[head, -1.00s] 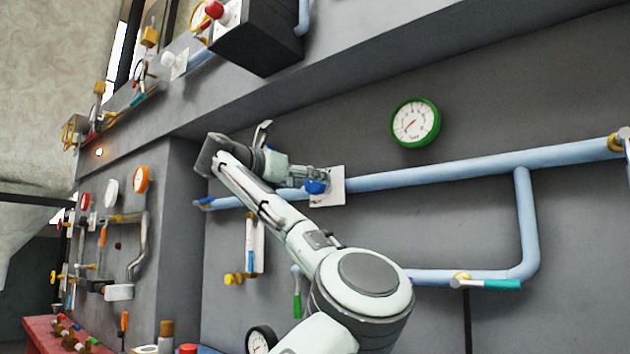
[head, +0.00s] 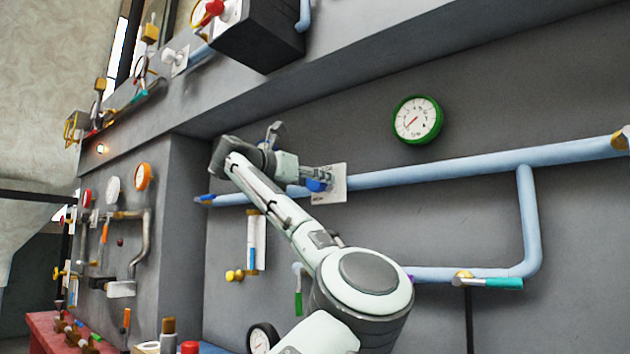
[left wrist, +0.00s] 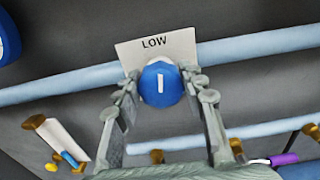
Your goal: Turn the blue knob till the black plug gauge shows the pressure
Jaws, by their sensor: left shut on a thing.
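The blue knob (head: 317,185) sits on a white plate (head: 328,190) on the grey wall, by the upper light-blue pipe. In the left wrist view the round blue knob (left wrist: 160,83) has a white mark pointing nearly straight up, below the word LOW on the plate (left wrist: 150,45). My left gripper (left wrist: 165,85) is shut on the knob, one finger on each side; the head view shows the gripper (head: 312,180) there too. A black-rimmed gauge (head: 262,338) is low at the bottom, partly cut off and partly hidden by my arm; its reading is unclear. My right gripper is out of view.
A green-rimmed gauge (head: 417,120) hangs above the upper pipe (head: 440,171). A teal-handled valve (head: 490,283) and a green handle (head: 298,300) are on lower pipework. A dark box (head: 262,40) juts out above. A red bench (head: 45,325) holds small parts at lower left.

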